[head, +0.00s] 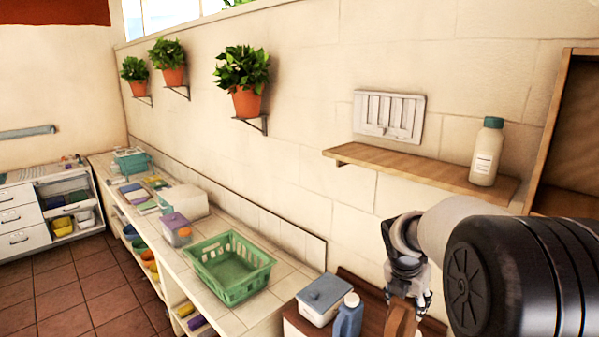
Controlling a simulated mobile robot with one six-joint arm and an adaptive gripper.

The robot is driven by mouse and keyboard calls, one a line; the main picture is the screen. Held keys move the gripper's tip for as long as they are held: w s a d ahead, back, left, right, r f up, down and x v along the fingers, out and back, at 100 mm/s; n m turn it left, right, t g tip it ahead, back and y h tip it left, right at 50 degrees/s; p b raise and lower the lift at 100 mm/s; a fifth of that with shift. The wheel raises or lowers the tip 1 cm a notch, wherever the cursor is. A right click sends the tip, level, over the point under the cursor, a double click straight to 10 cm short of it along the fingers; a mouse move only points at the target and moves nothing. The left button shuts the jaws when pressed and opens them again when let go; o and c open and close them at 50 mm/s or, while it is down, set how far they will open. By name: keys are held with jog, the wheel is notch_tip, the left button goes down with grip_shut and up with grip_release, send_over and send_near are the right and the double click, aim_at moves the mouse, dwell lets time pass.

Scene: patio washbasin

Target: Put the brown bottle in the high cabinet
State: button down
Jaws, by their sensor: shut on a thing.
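My gripper (411,296) is in the lower right of the head view, pointing down. It is shut on the brown bottle (401,319), whose lower part is cut off by the frame's bottom edge. The bottle is in front of a dark brown surface; I cannot tell whether it is clear of it. The high cabinet (549,135) is a wooden box on the wall at the far right. Its visible front is open, and much of it is outside the view. The gripper is below and to the left of the cabinet.
A wooden shelf (400,164) holds a white bottle with a teal cap (487,152), left of the cabinet. A grey lidded box (323,298) and a blue-grey bottle (348,317) stand left of the gripper. A green basket (228,267) sits on the tiled counter.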

jog(key=s+a+f+m+g+y+b, duration=0.1)
jog(key=s+a+f+m+b, duration=0.3)
jog(key=f+m, duration=0.5)
jog(key=s+a+f+m+g+y+b, duration=0.1)
jog(key=s+a+f+m+g+b, duration=0.2)
jog(key=f+m+b, duration=0.6)
jog(key=s+a+f+m+g+y+b, duration=0.1)
jog(key=s+a+f+m+g+b, duration=0.2)
jog(key=s+f+m+b, duration=0.3)
notch_tip(320, 180, down, 7)
jog(key=a+m, duration=0.1)
jog(key=m, duration=0.2)
jog(key=shift+a+f+g+b, duration=0.2)
jog(key=shift+a+g+b, duration=0.1)
jog(key=shift+g+b, duration=0.1)
jog(key=shift+a, duration=0.1)
